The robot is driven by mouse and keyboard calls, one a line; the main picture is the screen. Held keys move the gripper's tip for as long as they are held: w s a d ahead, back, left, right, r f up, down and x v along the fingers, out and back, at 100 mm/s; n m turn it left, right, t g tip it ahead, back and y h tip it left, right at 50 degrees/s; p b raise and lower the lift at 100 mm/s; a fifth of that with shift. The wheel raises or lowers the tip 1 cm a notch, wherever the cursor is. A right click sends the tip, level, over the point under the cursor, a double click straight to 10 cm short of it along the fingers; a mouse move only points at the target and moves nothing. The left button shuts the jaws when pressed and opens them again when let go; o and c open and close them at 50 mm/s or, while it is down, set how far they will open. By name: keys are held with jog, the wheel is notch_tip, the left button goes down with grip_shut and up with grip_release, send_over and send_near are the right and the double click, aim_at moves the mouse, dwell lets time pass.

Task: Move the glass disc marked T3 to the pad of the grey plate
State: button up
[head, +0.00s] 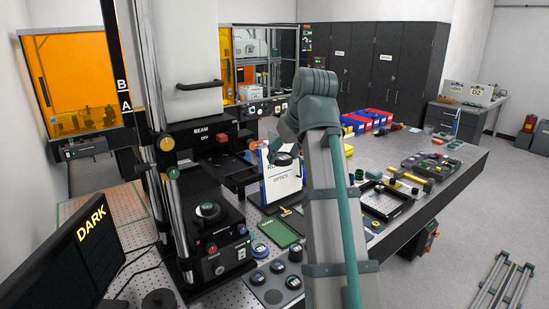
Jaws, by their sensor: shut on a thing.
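My gripper (288,151) is in the head view, partly hidden behind my forearm. It is shut on a small dark round thing that looks like a glass disc (284,159), held in the air in front of a white binder. Any mark on it is too small to read. The grey plate (254,285) lies on the perforated bench below and to the left. Several dark round discs sit on it, and a bare round pad (274,297) shows near its front. Which disc is T3 cannot be read.
The interferometer column with a round dark part on its stage (208,212) stands left of the plate. A monitor reading DARK (80,255) is at front left. A black frame tray (386,200) is at right.

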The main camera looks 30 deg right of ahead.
jog(key=shift+s+d+f, duration=0.15)
jog(key=shift+s+d, duration=0.25)
jog(key=shift+d, duration=0.05)
jog(key=s+d+f+n+y+b, duration=0.15)
jog(key=f+b, duration=0.35)
jog(key=f, duration=0.8)
jog(key=s+f+n+b, duration=0.1)
jog(key=s+f+b, duration=0.3)
jog(key=f, duration=0.9)
jog(key=s+a+f+n+g+y+b, duration=0.1)
jog(key=a+f+n+b, duration=0.1)
jog(key=f, duration=0.3)
jog(key=s+a+f+n+y+b, duration=0.1)
jog(key=s+f+n+b, duration=0.15)
jog(key=f, duration=0.25)
jog(key=n+g+y+p, duration=0.3)
jog(key=n+p, duration=0.1)
jog(key=n, duration=0.3)
send_over(270, 297)
jog(key=s+d, duration=0.2)
jog(key=f, duration=1)
jog(key=shift+w+f, duration=0.25)
jog(key=shift+f, duration=0.15)
jog(key=shift+w+f, duration=0.4)
jog(key=shift+f, duration=0.1)
jog(key=shift+f+p, duration=0.8)
jog(key=shift+f, duration=0.8)
